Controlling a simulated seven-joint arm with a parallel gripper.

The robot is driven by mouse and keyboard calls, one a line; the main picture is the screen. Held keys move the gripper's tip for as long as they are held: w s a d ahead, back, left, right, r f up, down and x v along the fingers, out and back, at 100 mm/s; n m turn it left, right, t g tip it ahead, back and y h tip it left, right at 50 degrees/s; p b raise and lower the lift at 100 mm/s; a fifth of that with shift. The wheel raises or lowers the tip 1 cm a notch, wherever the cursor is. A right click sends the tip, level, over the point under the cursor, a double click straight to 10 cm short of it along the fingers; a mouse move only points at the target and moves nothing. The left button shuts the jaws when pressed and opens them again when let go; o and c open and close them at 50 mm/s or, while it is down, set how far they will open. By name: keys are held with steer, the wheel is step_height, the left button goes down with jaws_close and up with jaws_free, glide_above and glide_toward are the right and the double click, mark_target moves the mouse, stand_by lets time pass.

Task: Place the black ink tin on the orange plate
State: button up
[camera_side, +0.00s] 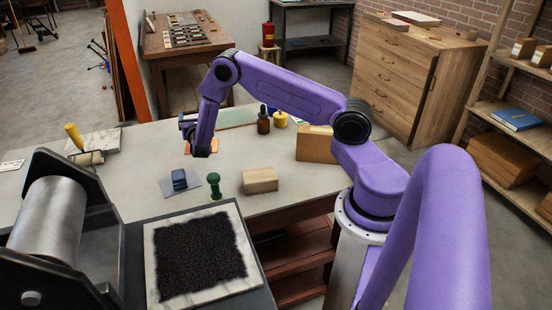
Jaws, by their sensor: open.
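The orange plate (187,147) lies on the pale worktable. My gripper (202,154) points down in front of it and hides much of it; only orange edges show on either side. My gripper is open. Its fingertips are dark and small here, so I cannot tell whether they touch anything or what is between them. I cannot make out a black ink tin for certain; it may be hidden behind my gripper. A dark brown bottle with a black top (263,122) stands to the right, beside a yellow tin (280,119).
A dark blue block (179,179) sits on a blue-grey sheet (192,188). A green-handled stamp (214,186), a tan block (260,180) and a brown box (315,143) stand nearby. The press roller (50,220) and inked black slab (200,255) fill the front left.

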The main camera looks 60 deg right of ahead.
steer(key=s+a+r+m+g+y, duration=0.3)
steer(key=s+a+r+m+g, duration=0.45)
steer(key=s+a, duration=0.65)
steer(key=s+a+r+m+g+y, duration=0.1)
steer(key=s+a+y, duration=0.2)
steer(key=s, duration=0.7)
steer(key=s+a+r+m+g+y, duration=0.1)
steer(key=s+a+y, duration=0.3)
steer(key=s, duration=0.6)
steer(key=s+a+r+m+g+y, duration=0.2)
steer(key=s+a+m+y, duration=0.1)
steer(key=s, duration=0.7)
steer(key=shift+s+a+r, duration=0.15)
steer(key=shift+s+a, duration=0.2)
steer(key=shift+m, duration=0.25)
